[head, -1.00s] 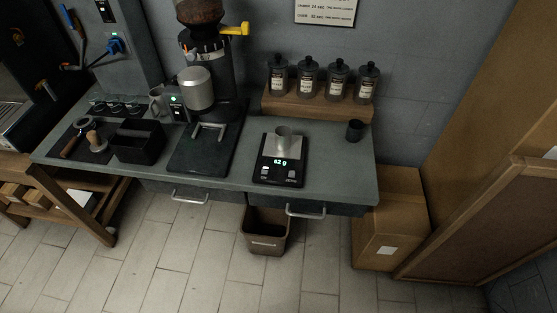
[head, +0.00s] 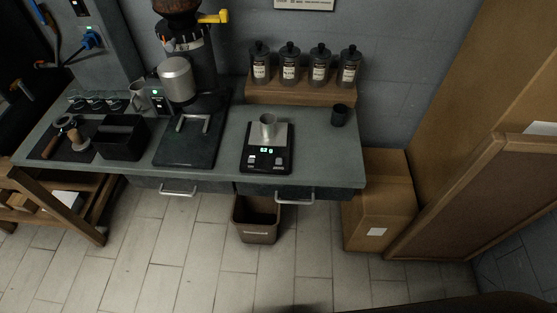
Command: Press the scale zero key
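A black digital scale (head: 266,162) sits on the grey counter, right of the coffee grinder. A small metal cup (head: 268,122) stands on its plate. Its green display (head: 266,150) is lit and seems to read 8.2 g, though the digits are small. Light key marks show on the scale's front at the left (head: 251,160) and right (head: 279,160); I cannot read which is the zero key. Neither of my grippers shows in the head view.
A coffee grinder (head: 185,60) stands left of the scale. Several dark bottles stand on a wooden riser (head: 300,92) behind it. A dark cup (head: 339,115) stands at right. Cardboard boxes (head: 380,205) and a bin (head: 256,222) are below. The floor in front is clear.

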